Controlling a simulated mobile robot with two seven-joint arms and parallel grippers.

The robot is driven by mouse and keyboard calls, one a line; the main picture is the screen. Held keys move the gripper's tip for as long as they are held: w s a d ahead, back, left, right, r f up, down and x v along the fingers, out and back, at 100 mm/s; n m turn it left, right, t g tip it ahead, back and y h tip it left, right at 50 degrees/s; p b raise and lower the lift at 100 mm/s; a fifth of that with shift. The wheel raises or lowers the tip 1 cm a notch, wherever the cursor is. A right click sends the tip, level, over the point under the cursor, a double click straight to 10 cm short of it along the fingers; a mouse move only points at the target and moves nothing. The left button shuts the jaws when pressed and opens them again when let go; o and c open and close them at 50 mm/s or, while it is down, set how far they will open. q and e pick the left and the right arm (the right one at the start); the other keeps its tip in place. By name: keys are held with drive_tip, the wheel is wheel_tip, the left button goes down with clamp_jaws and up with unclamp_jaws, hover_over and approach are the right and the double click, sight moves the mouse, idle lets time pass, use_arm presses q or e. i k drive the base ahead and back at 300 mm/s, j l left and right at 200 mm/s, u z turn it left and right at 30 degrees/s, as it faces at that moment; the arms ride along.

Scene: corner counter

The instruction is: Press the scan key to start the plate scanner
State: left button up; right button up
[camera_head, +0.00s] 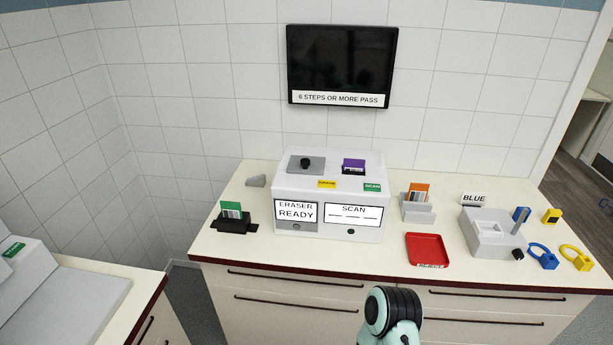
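The plate scanner is a white box (283,187) on the counter against the tiled wall. A green label reading SCAN (373,187) is on its top near the front right edge, beside a yellow label (327,184). The front right display (353,214) reads SCAN with dashes under it. The front left display (296,210) reads ERASER READY. A purple plate (353,164) stands in the top at the back right. A small green round spot (350,231) is low on the front. Neither gripper is in view; only a mint and black arm part of mine shows at the bottom.
A black holder (232,226) with a green card stands left, a grey rack (417,210) with orange cards right. A red tray (427,251), a grey box (490,232) and blue and yellow items lie farther right.

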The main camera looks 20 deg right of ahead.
sight(377, 188)
drive_tip(key=z, duration=1.35)
